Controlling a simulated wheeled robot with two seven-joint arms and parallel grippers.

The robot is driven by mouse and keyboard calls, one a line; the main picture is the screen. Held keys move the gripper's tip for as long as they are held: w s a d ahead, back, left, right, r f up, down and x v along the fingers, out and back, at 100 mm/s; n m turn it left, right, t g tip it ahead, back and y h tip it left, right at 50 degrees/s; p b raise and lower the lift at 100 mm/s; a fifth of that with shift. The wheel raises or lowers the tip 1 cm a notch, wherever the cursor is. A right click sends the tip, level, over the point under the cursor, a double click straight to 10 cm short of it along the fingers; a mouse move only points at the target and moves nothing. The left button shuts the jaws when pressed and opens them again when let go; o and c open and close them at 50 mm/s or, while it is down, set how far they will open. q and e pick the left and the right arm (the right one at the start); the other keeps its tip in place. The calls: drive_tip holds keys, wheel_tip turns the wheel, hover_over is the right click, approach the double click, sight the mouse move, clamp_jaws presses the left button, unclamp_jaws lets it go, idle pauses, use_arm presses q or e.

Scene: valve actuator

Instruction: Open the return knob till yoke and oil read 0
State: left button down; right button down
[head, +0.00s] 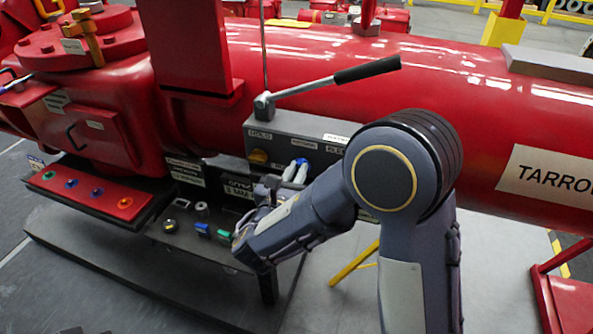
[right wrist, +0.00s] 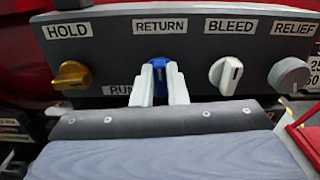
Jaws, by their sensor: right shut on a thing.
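The blue return knob (right wrist: 157,70) sits under the RETURN label on the grey control box (right wrist: 200,25). My right gripper (right wrist: 158,88) is shut on this knob, with its two pale fingers on either side of it. In the head view the right gripper (head: 295,171) reaches the front of the grey box (head: 290,128), and my right arm hides the box's right part. The knob's exact angle is hard to tell behind the fingers. I cannot make out any yoke or oil reading. My left gripper is not in view.
The yellow hold knob (right wrist: 72,75) is left of the gripper; the white bleed knob (right wrist: 226,73) and grey relief knob (right wrist: 289,75) are right. A black-handled lever (head: 367,70) rises above the box. A red button panel (head: 100,197) stands at the left.

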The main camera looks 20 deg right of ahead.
drive_tip(key=shift+r+n+p, duration=0.1)
drive_tip(key=shift+n+p, duration=0.3)
drive_tip(key=shift+p, duration=0.15)
drive_tip(key=shift+w+a+f+n+p, duration=0.1)
drive_tip(key=shift+a+f+n+p, duration=0.1)
drive_tip(key=shift+n+p, duration=2.35)
drive_tip(key=shift+w+a+f+n+p, duration=0.1)
drive_tip(key=shift+f+n+p, duration=0.1)
drive_tip(key=shift+n+p, duration=2.35)
drive_tip(key=shift+w+a+f+n+p, duration=0.1)
drive_tip(key=shift+a+f+n+p, duration=0.1)
drive_tip(key=shift+n+p, duration=2.3)
drive_tip(key=shift+d, duration=0.1)
drive_tip(key=c, duration=1.4)
unclamp_jaws()
drive_tip(key=shift+c, duration=0.2)
